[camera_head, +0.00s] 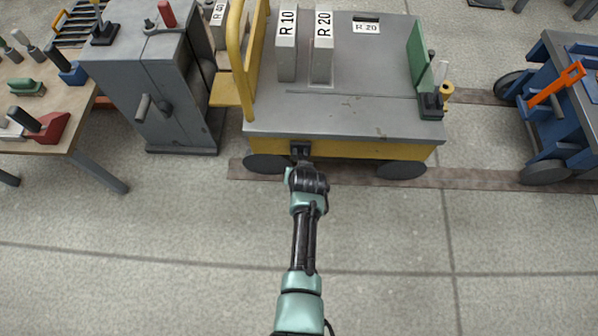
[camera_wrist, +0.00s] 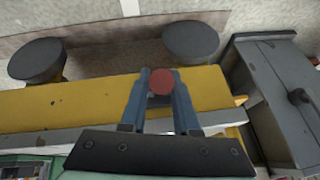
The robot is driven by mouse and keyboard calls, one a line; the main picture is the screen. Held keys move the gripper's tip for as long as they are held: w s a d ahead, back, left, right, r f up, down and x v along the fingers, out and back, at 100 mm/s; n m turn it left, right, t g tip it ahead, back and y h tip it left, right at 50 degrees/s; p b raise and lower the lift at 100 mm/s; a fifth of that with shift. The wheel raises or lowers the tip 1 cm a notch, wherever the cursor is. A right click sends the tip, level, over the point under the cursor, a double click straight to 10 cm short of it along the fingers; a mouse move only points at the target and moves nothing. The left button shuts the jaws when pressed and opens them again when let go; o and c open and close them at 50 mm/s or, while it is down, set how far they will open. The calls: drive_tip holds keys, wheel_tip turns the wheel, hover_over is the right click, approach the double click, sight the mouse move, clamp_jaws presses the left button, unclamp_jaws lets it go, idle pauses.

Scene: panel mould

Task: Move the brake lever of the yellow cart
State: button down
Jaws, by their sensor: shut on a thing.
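The yellow cart (camera_head: 370,149) has a grey deck and a yellow handrail, and stands in front of me. The red round knob (camera_wrist: 160,82) of its brake lever shows in the wrist view, in front of the yellow side skirt (camera_wrist: 60,100). My gripper (camera_head: 301,152) reaches the cart's near side, left of its middle. In the wrist view my gripper (camera_wrist: 160,92) has its two blue-grey fingers closed around the knob from both sides. The lever's shaft is hidden, and in the head view the gripper covers the whole lever.
Two blocks marked R 10 (camera_head: 286,50) and R 20 (camera_head: 322,50) stand on the deck. A grey cabinet (camera_head: 175,100) is left of the cart, with a workbench (camera_head: 85,120) further left. A blue cart (camera_head: 575,110) with an orange lever is at right. The near floor is clear.

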drive_tip(key=c, duration=0.6)
unclamp_jaws()
drive_tip(key=shift+c, duration=0.2)
drive_tip(key=shift+r, duration=0.15)
drive_tip(key=p+v, duration=0.8)
drive_tip(key=v, duration=0.4)
drive_tip(key=shift+s+r, duration=0.25)
drive_tip(key=shift+s, duration=0.05)
